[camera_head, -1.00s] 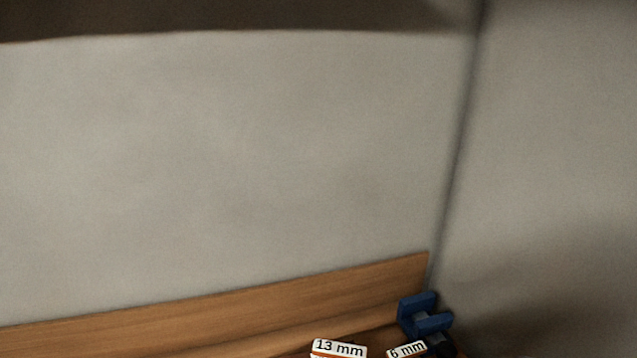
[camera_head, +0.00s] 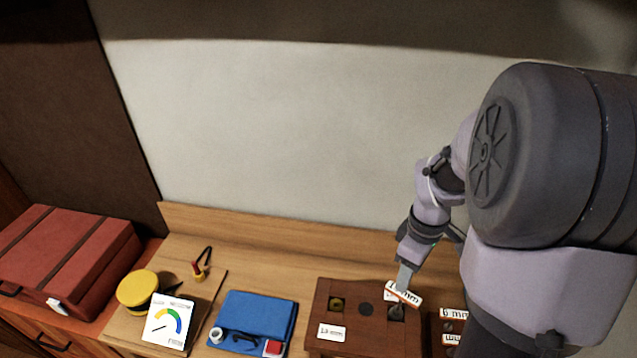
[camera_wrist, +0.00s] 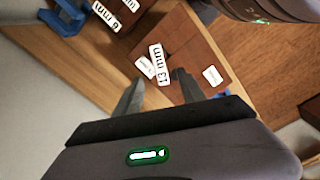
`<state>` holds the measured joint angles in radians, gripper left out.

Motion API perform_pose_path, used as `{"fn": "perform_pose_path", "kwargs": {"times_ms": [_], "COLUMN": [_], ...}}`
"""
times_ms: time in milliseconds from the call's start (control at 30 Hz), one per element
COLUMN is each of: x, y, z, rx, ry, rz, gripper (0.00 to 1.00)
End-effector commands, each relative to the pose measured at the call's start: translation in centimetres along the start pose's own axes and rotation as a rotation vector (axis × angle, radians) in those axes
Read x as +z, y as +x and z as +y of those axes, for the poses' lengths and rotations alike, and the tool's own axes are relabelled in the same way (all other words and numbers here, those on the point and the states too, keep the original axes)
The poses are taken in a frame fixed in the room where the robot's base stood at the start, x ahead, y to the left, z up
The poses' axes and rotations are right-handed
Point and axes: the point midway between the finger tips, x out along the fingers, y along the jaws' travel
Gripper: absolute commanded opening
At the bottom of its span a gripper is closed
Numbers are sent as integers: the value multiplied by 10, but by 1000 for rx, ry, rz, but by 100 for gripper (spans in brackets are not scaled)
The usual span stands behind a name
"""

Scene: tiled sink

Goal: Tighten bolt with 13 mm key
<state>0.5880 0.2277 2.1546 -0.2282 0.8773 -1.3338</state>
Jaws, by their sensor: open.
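A white 13 mm tag (camera_head: 403,293) is at the block's right side, beside my gripper (camera_head: 403,284). In the wrist view, the 13 mm tag (camera_wrist: 159,64) lies just past and between the spread fingertips of my gripper (camera_wrist: 158,77). My gripper is open and empty. The key's body is not clearly visible.
A 6 mm tag (camera_head: 455,314) is right of the block. A blue case (camera_head: 255,313), a gauge card (camera_head: 168,322), a yellow round object (camera_head: 138,289) and a red suitcase (camera_head: 68,258) are to the left. A wall (camera_head: 280,130) rises behind.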

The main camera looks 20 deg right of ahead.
Motion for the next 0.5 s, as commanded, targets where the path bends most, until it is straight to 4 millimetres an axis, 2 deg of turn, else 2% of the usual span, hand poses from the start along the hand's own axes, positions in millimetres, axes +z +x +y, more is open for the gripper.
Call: {"fn": "perform_pose_path", "kwargs": {"times_ms": [267,500], "x": [2,2], "y": [21,60], "z": [2,1], "rx": [-5,-6], "ry": [-15,-14], "rz": [-5,-5], "gripper": [47,47]}}
